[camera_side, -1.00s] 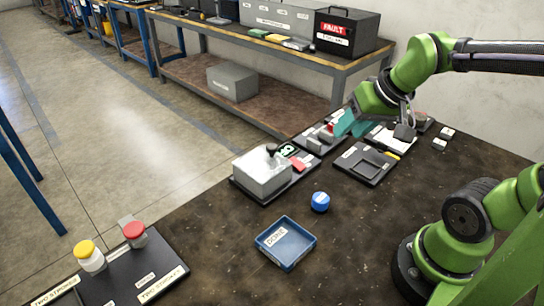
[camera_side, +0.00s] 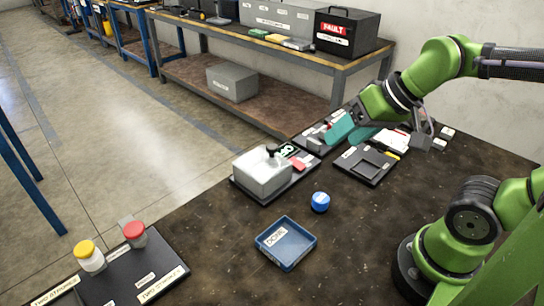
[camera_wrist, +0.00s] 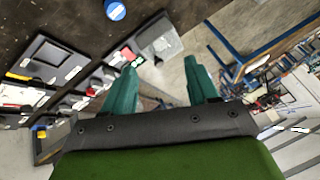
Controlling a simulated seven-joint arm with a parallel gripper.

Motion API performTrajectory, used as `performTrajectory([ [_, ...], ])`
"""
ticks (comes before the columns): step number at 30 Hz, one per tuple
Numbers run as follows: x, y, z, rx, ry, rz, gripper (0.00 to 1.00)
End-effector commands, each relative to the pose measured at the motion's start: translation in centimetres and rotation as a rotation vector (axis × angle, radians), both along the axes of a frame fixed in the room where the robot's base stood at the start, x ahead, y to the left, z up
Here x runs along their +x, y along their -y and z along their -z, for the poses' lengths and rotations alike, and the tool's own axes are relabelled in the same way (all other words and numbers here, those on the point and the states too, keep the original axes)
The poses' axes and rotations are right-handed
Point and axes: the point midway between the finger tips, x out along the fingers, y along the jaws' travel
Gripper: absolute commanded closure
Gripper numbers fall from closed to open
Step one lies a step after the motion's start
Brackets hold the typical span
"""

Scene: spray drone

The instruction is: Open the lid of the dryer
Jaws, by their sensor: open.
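The dryer looks to be the light grey box (camera_side: 262,174) on a black base, left of centre on the dark table in the side view. A small dark knob or handle (camera_side: 272,150) shows at its upper back edge. The same box (camera_wrist: 158,42) appears in the wrist view, above and between my fingers. I cannot make out the lid's seam. My gripper (camera_side: 345,131) is open and empty, with teal fingers, above the back of the table, to the right of the box and apart from it. Both fingers also show in the wrist view (camera_wrist: 163,75).
A blue tray (camera_side: 286,243) and a blue round object (camera_side: 320,202) stand in front of the box. A black tray (camera_side: 366,165) lies to its right. Red and yellow capped jars (camera_side: 90,256) stand front left. A workbench (camera_side: 300,62) runs behind.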

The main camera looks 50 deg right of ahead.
Motion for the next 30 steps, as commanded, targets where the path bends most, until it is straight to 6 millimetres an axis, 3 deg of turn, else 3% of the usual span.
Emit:
performTrajectory([
  [5, 3.9, 0.2, -0.3, -0.027, -0.098, -0.017, 0.41],
  [12, 11.2, 0.8, -1.1, -0.096, -0.269, -0.070, 0.41],
  [21, 20.1, 2.0, -0.4, -0.190, -0.481, -0.119, 0.41],
  [26, 22.5, 2.4, -1.1, -0.218, -0.539, -0.121, 0.41],
  [30, 22.6, 2.5, -3.0, -0.221, -0.551, -0.118, 0.41],
])
